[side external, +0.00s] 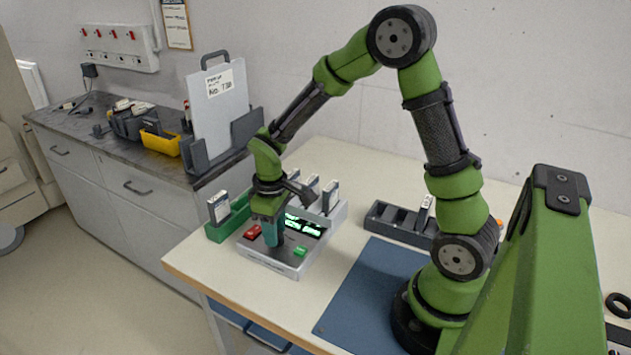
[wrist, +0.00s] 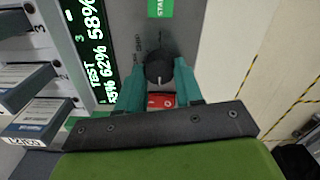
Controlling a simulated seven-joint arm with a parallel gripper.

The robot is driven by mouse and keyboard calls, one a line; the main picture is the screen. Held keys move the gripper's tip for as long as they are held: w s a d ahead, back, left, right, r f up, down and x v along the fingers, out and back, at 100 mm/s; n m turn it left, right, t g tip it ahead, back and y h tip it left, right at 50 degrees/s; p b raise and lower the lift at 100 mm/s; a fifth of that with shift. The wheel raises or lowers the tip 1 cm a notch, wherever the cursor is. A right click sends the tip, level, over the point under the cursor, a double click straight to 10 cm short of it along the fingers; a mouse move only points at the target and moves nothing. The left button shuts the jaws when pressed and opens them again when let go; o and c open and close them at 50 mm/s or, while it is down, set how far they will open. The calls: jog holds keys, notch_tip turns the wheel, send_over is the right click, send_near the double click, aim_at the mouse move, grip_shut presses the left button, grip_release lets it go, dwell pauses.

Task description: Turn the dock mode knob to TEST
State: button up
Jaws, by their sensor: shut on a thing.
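The dock (side external: 285,263) is a grey box on the table, with a lit display (side external: 306,226), a red button (side external: 252,232) and a green button (side external: 300,251). In the wrist view the black round mode knob (wrist: 158,68) sits between the teal fingertips of my gripper (wrist: 159,82), which is shut on it. The display (wrist: 92,45) reads TEST with percentages in green. The word SHIP shows beside the knob; other labels are hidden or too blurred to read. In the side view my gripper (side external: 272,240) points down and hides the knob.
Battery packs stand in bays behind the display, and a green holder (side external: 228,222) with a pack is at the left. A dark tray (side external: 390,218) and blue mat (side external: 365,290) lie right. A side counter holds a yellow bin (side external: 160,143) and a grey panel (side external: 220,110).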

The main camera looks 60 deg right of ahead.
dwell(0.4)
jog(key=o, duration=1)
jog(key=shift+o, duration=0.2)
notch_tip(320, 180, up, 17)
jog(key=s+a+r+m+t+y, duration=0.1)
jog(key=s+a+m+t, duration=0.1)
jog(key=s, duration=0.4)
jog(key=s+a+r+m+t+y, duration=0.1)
jog(key=s+a+m+t, duration=0.1)
jog(key=s+m+t, duration=0.2)
jog(key=s+t, duration=0.1)
jog(key=s, duration=0.2)
jog(key=shift+a+r, duration=0.25)
jog(key=shift+r, duration=0.1)
